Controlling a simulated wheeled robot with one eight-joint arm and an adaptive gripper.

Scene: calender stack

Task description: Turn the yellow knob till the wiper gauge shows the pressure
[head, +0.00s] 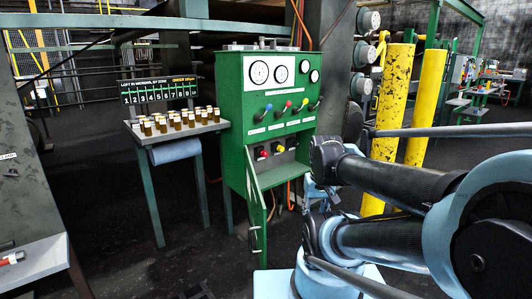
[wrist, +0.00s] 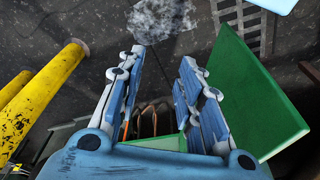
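The green control cabinet (head: 235,120) stands in the middle of the head view. The yellow knob (head: 305,102) is right of the red one. Several white round gauges (head: 281,74) sit above; their needles and labels are too small to read, so I cannot tell which is the wiper gauge. My gripper (wrist: 163,58) is open in the wrist view, its blue fingers apart with nothing between the tips. No knob shows in the wrist view.
Left of the cabinet, a small table (head: 185,137) holds several amber bottles below a black numbered sign (head: 158,90) with small orange text. Yellow posts (head: 388,110) stand right of the cabinet. A green panel (wrist: 255,95) is close beside my fingers. Dark floor lies in front.

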